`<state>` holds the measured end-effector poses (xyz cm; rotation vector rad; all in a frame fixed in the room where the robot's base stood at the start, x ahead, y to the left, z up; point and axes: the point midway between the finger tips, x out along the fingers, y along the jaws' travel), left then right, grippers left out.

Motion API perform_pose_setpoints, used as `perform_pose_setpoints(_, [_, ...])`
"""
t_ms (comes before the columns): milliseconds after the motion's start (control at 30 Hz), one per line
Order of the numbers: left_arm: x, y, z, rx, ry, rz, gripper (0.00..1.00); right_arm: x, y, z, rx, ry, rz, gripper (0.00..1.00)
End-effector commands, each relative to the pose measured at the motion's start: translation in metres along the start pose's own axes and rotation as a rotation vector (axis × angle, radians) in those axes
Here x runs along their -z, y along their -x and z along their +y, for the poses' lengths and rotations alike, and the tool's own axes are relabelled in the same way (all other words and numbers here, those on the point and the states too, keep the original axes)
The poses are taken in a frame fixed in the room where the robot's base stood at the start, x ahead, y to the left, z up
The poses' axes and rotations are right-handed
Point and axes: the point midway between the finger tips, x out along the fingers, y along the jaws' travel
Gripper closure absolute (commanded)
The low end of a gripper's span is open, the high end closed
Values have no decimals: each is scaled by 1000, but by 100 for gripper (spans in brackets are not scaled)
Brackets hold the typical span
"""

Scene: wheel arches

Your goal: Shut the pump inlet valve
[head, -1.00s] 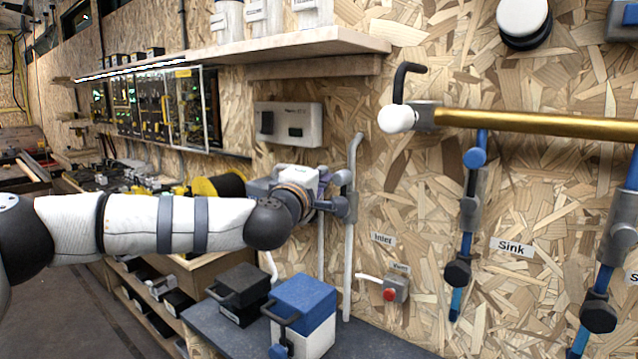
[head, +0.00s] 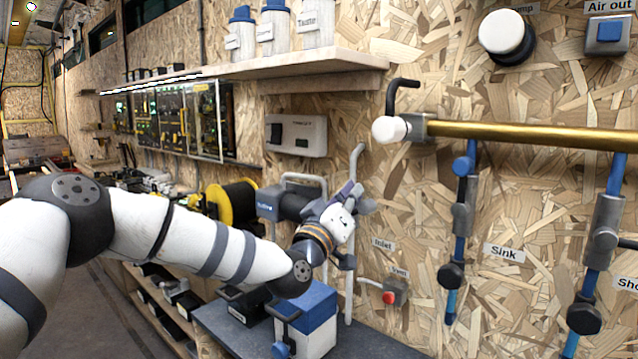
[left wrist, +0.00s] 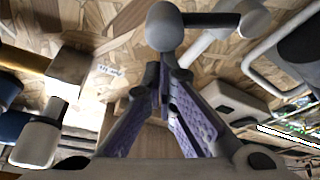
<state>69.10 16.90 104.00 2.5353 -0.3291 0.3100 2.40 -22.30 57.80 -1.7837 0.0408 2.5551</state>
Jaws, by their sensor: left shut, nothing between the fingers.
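The inlet valve (head: 368,206) is a small grey fitting on the white pipe, above the "Inlet" label (head: 383,244). My left gripper (head: 352,190) is shut and empty right by it and partly hides it. In the left wrist view a grey rounded valve part (left wrist: 165,27) with a short bar pointing right lies just beyond the tips of my shut purple-padded fingers (left wrist: 164,75). I cannot tell whether they touch it, nor how far the valve is turned. The dark pump (head: 285,205) is left of the gripper. My right gripper is not in view.
The white pipe (head: 351,285) runs down the chipboard wall. A shelf (head: 300,68) overhangs above.

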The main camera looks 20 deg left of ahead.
Motion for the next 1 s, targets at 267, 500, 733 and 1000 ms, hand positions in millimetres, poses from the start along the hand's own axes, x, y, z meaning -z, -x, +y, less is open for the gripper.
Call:
perform_pose_setpoints(267, [-20, 6, 6, -82, -233, -2, 100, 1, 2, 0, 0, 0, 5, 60])
perform_pose_setpoints(500, [-33, 11, 7, -136, -387, -1, 100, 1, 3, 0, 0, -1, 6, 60])
perform_pose_setpoints(733, [-41, 14, 7, -167, -478, -1, 100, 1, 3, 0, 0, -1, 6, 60])
perform_pose_setpoints(1000, [-44, 15, 6, -182, -520, -1, 100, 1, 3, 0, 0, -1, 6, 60])
